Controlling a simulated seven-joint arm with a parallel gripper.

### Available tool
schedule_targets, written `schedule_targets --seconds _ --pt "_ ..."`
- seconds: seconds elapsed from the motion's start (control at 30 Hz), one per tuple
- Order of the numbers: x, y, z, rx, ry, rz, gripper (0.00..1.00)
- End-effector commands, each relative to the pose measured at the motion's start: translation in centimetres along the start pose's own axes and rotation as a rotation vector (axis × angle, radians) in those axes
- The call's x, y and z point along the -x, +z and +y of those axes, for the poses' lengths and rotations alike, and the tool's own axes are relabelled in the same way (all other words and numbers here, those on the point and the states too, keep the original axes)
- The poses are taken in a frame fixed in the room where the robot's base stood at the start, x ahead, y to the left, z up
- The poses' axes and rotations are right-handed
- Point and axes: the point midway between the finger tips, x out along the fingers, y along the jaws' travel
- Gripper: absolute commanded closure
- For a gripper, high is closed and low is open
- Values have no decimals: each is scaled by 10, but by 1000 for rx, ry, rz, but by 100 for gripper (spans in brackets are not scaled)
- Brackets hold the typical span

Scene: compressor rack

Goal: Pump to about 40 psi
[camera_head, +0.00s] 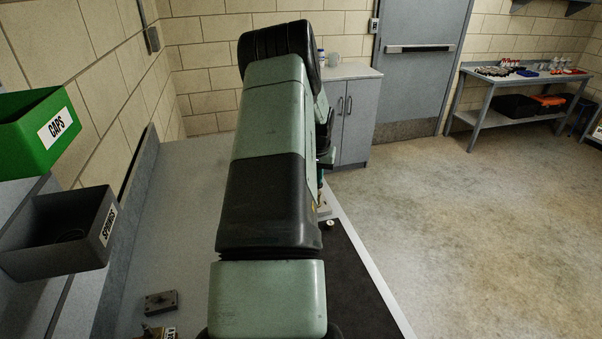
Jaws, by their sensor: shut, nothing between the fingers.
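My own arm covers the middle of the view and hides much of the bench behind it. A dark part at the end of my arm, which looks like my gripper (325,158), shows just past the arm's right side. Its fingertips are not clear; it is shut with nothing in it. Below it a small teal upright piece and a pale base with a round white foot (330,224) show at the bench's right edge. They may belong to the pump, but most of it is hidden. No gauge or pressure reading can be seen.
A green CAPS bin (35,135) and a dark SPRINGS bin (85,230) stand at left. A cabinet (355,115) stands behind; open floor lies right.

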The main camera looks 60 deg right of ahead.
Motion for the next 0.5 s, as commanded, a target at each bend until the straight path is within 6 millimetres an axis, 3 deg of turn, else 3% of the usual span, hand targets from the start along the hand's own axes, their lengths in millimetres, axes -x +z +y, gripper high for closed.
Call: schedule_targets --seconds 0.27,0.5 --pt "-12 2 0 -1 0 1 100" --pt "-6 1 0 0 0 2 100"
